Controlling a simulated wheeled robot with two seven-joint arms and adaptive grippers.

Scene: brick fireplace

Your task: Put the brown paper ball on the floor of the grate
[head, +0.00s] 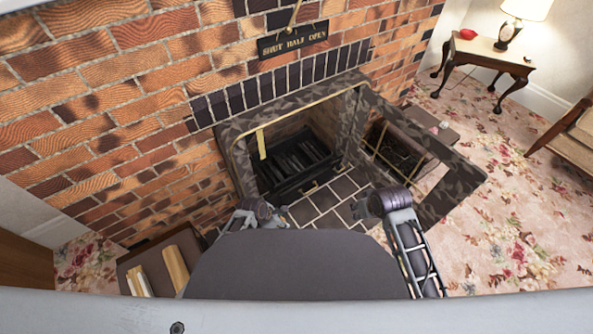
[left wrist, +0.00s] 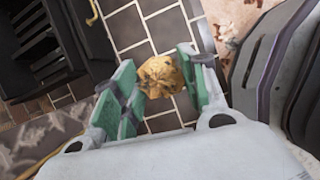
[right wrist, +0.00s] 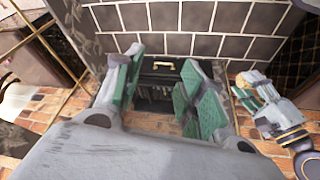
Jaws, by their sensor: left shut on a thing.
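The brown paper ball (left wrist: 160,75) is crumpled and sits between the green pads of my left gripper (left wrist: 158,85), which is shut on it. The ball also shows at the right of the right wrist view (right wrist: 256,80). The black grate (head: 296,164) stands in the fireplace opening in the head view, and at the upper left of the left wrist view (left wrist: 50,42). The ball is outside the grate, over dark hearth tiles. My right gripper (right wrist: 160,70) is open and empty, with the grate showing beyond its fingers. In the head view my own body hides the left fingertips.
A stone-patterned surround (head: 240,118) frames the fireplace opening. A fender-like frame (head: 450,190) with brass-coloured edging stands on the right. The tiled hearth (head: 325,203) is clear in front of the grate. A brass handle (right wrist: 163,64) is on the grate front.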

